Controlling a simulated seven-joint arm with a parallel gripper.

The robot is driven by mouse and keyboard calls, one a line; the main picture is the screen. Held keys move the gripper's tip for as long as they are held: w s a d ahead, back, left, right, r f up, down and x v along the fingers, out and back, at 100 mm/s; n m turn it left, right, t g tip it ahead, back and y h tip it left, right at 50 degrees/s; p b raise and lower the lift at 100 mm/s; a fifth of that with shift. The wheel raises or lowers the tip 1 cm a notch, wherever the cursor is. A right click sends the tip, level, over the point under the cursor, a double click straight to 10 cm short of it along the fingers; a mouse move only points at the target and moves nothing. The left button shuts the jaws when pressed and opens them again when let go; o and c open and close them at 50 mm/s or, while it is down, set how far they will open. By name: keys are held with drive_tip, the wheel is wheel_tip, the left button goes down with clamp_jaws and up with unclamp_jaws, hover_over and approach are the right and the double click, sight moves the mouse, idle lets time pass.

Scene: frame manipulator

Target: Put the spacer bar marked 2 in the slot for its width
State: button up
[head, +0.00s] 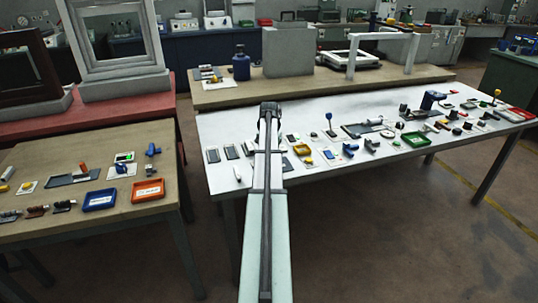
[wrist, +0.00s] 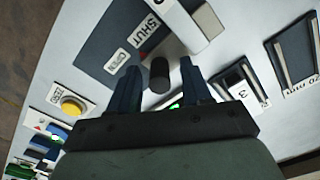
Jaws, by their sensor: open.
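My gripper (wrist: 161,88) is open in the wrist view, its two dark fingers apart. A dark cylindrical knob (wrist: 159,74) shows between the fingertips; I cannot tell whether they touch it. In the head view my arm reaches over the white table, and its end hides what lies behind it. A pale piece marked 3 (wrist: 250,88) lies just right of the right finger in the wrist view. A dark slotted holder (wrist: 284,60) with a partly readable mm label is at the right. I cannot make out a bar marked 2.
A dark plate (wrist: 95,48) with SHUT and OPEN labels lies beyond the fingers, with a pale block (wrist: 205,22) beside it. A yellow button (wrist: 72,106) is at left. Several small items crowd the white table (head: 222,127); a wooden table (head: 60,145) stands left.

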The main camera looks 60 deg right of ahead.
clamp_jaws()
idle(0.4)
